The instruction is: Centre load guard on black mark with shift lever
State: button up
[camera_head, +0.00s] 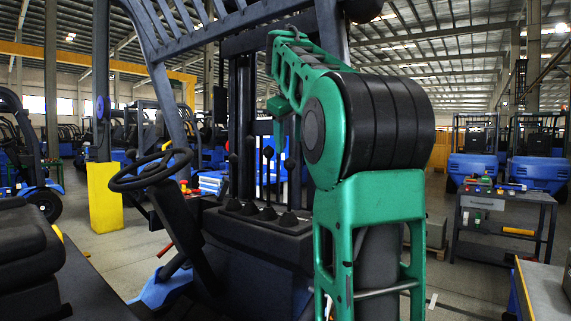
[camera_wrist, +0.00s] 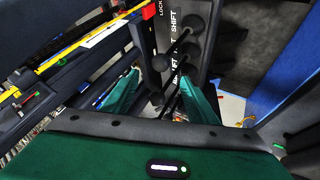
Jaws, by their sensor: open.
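In the head view, several black levers stand in a row on the forklift's dark console; one round knob (camera_head: 268,152) shows clearly. The wrist view shows black lever knobs (camera_wrist: 160,62) beside a dark panel with white lettering (camera_wrist: 173,18), including "SHIFT" and "LOCK". My gripper (camera_wrist: 160,84) is open there, its two green fingers apart, with dark lever shafts showing between and beyond them. I cannot tell if a finger touches a lever. Upright dark bars (camera_head: 243,120) stand beyond the console; I cannot tell which part is the load guard. I cannot make out the black mark.
A steering wheel (camera_head: 150,170) and a dark seat (camera_head: 28,240) are at the left. A yellow post (camera_head: 104,197) stands behind. A work table (camera_head: 500,202) with small items is at the right, with blue forklifts (camera_head: 540,170) behind it. My own green and black arm hides the middle.

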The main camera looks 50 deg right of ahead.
aim_at(288, 160)
jog(key=x, duration=0.9)
jog(key=shift+f, duration=0.15)
jog(key=c, duration=0.9)
jog(key=shift+o, duration=0.3)
jog(key=shift+a, duration=0.15)
